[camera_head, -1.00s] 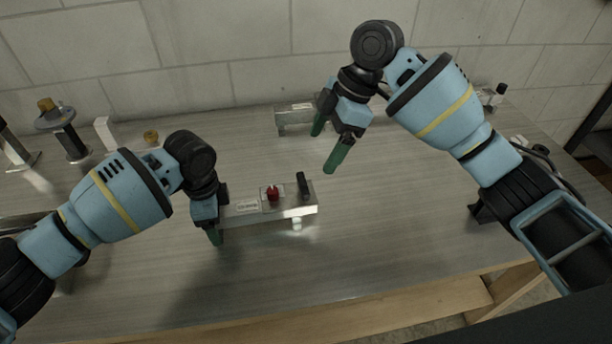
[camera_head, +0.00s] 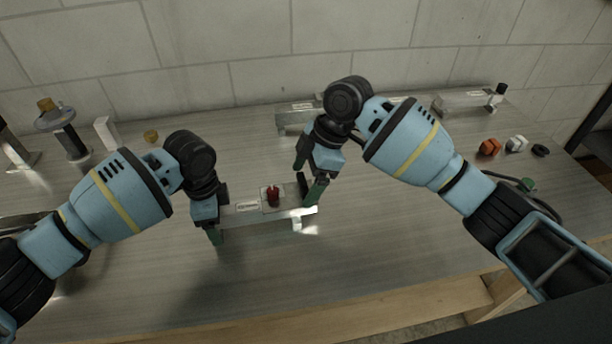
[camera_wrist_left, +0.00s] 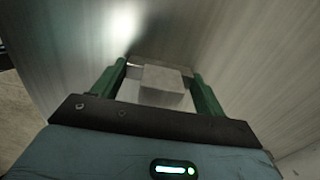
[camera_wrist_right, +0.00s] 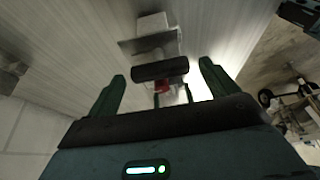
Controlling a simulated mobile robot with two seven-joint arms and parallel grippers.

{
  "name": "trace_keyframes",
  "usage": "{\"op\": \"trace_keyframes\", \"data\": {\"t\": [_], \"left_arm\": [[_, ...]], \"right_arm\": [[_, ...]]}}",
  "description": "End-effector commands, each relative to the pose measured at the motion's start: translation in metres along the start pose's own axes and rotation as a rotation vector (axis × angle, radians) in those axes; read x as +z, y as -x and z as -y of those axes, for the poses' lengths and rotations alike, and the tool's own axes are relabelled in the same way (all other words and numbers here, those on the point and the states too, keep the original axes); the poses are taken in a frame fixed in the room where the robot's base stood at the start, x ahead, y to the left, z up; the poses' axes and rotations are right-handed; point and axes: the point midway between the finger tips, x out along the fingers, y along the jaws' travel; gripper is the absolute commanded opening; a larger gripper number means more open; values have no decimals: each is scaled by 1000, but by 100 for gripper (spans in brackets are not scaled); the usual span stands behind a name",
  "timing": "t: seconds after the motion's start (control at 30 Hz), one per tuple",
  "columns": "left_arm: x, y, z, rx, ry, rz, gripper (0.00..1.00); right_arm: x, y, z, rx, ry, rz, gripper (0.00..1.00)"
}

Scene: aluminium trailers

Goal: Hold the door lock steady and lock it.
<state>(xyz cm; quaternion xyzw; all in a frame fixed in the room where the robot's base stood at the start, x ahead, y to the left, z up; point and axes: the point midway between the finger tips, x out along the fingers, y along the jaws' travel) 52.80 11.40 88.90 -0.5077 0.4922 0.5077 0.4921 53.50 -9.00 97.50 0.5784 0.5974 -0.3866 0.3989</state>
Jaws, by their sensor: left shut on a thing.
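The door lock (camera_head: 238,219) is a grey metal bar with a printed label, a red knob (camera_head: 272,196) and a black handle (camera_head: 302,184) at its right end. My left gripper (camera_head: 218,214) is shut on the lock's left end; the left wrist view shows the pale block end (camera_wrist_left: 160,82) between its fingers. My right gripper (camera_head: 309,178) is open at the black handle. In the right wrist view the black handle (camera_wrist_right: 160,69) lies across the gap between the spread fingers, with the red knob (camera_wrist_right: 161,86) partly hidden behind it. Whether the fingers touch the handle is unclear.
Another metal fixture (camera_head: 292,118) stands behind, near the wall, partly hidden by my right arm. A further metal block (camera_head: 462,103) and an orange piece (camera_head: 488,147) are at the right. The table front is clear.

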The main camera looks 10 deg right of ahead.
Motion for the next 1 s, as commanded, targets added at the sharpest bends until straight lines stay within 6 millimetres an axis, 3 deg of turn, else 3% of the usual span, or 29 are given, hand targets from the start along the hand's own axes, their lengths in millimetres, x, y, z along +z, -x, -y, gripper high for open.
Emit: {"op": "trace_keyframes", "data": {"t": [0.03,0.33,0.67,1.0], "left_arm": [[0,1,0,-1,0,-1,39],[0,1,0,-1,0,-1,39],[0,1,0,-1,0,0,39],[0,1,0,-1,-1,0,39]], "right_arm": [[0,0,0,0,0,0,79],[0,1,0,1,0,0,42],[0,1,0,22,-49,1,42],[0,0,2,116,-274,1,42]]}}
